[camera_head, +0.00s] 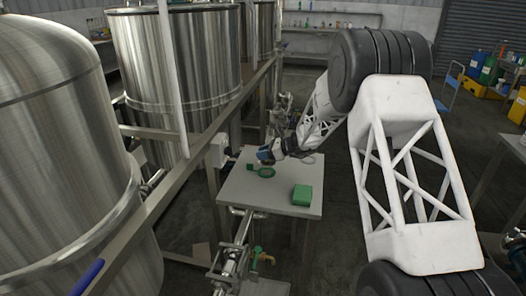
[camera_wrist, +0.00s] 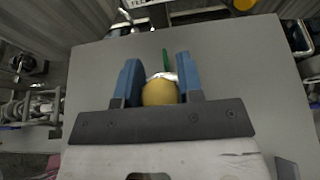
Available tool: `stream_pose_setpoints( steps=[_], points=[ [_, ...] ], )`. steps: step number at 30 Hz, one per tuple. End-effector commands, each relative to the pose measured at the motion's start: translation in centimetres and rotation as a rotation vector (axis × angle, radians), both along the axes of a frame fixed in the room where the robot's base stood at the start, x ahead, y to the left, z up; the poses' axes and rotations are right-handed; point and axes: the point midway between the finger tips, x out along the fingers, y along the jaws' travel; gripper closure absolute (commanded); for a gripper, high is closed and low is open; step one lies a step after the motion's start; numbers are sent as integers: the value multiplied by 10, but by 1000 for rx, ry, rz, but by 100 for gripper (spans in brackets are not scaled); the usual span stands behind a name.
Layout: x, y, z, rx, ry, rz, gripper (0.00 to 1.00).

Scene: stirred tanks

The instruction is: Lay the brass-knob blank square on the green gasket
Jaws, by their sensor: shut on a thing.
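My gripper (camera_wrist: 158,80) has two blue fingers, shut on the brass knob of the blank (camera_wrist: 160,92). A thin pale strip of the blank's plate shows just past the knob; most of it is hidden. A narrow green piece (camera_wrist: 166,57), perhaps part of the gasket, shows beyond it. In the head view my gripper (camera_head: 265,155) is above the far left part of the table, and I cannot make out the blank there. The green gasket (camera_head: 266,174), a flat ring with a tab, lies on the table just below my gripper in the picture. Whether blank and gasket touch cannot be told.
The grey table (camera_head: 268,204) also bears a green box (camera_head: 302,194) at its right front. A pale ring (camera_head: 307,160) lies near its back edge. Large steel tanks (camera_head: 175,70) and a rail stand to the left. Piping (camera_head: 237,262) runs before the table. The table's middle front is clear.

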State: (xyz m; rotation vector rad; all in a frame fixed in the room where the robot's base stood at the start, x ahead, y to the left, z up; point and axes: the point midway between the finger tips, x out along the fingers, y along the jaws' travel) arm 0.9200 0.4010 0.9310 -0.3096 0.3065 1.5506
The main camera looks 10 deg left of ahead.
Motion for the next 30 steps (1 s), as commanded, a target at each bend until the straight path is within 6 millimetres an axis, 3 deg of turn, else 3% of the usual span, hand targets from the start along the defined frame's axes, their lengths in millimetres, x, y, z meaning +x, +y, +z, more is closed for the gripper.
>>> stream_pose_setpoints(
  steps=[30],
  points=[
    [0,0,-41,0,-1,0,98]
  ],
)
